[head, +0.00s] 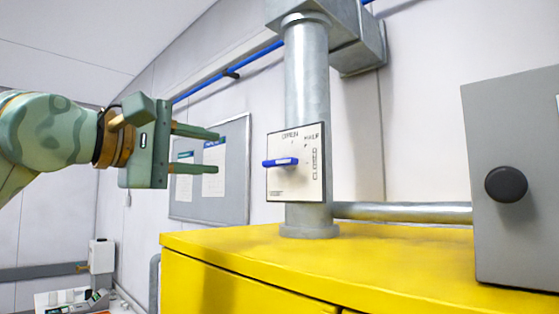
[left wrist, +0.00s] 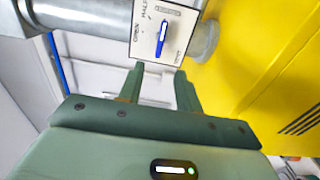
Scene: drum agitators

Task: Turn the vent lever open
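The vent lever (head: 280,162) is a blue bar, lying about level across a white plate (head: 285,189) on the grey vertical pipe (head: 307,80). The plate reads OPEN at the top, HALF at upper right and CLOSED on the right side; I cannot tell which end of the bar is its pointer. My left gripper (head: 218,152) is open and empty, left of the lever and apart from it, fingers pointing toward the plate. In the left wrist view the lever (left wrist: 161,38) shows beyond the gap between the open fingers (left wrist: 160,78). My right gripper is not in view.
A yellow cabinet (head: 250,262) stands under the pipe. A grey box with a black knob (head: 506,184) stands at the right. A level pipe (head: 400,211) runs between them. A notice board (head: 235,185) hangs on the wall behind my gripper. The space between fingertips and plate looks clear.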

